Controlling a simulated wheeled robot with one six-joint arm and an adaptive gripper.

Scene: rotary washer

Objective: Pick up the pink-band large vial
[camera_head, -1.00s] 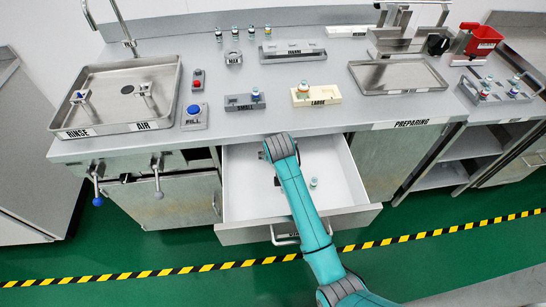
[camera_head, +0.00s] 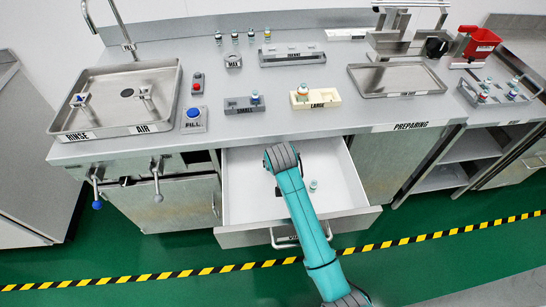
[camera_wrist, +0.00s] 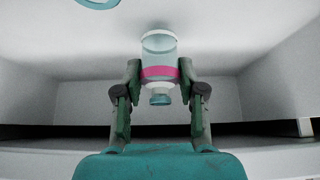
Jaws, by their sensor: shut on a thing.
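The pink-band large vial (camera_wrist: 159,58) shows in the wrist view, a clear vial with a pink band and a teal cap end towards me. My gripper (camera_wrist: 160,80) is shut on it, one finger on each side near the band. In the head view my arm reaches into the open white drawer (camera_head: 345,185), and its wrist hides the gripper and the held vial. I cannot tell from these views whether the vial touches the drawer floor.
Another small vial (camera_head: 313,185) stands in the drawer to the right of my arm. The counter above holds the LARGE holder (camera_head: 327,97), the SMALL holder (camera_head: 236,106) and a sink tray (camera_head: 155,105). The drawer walls and the counter edge surround my arm.

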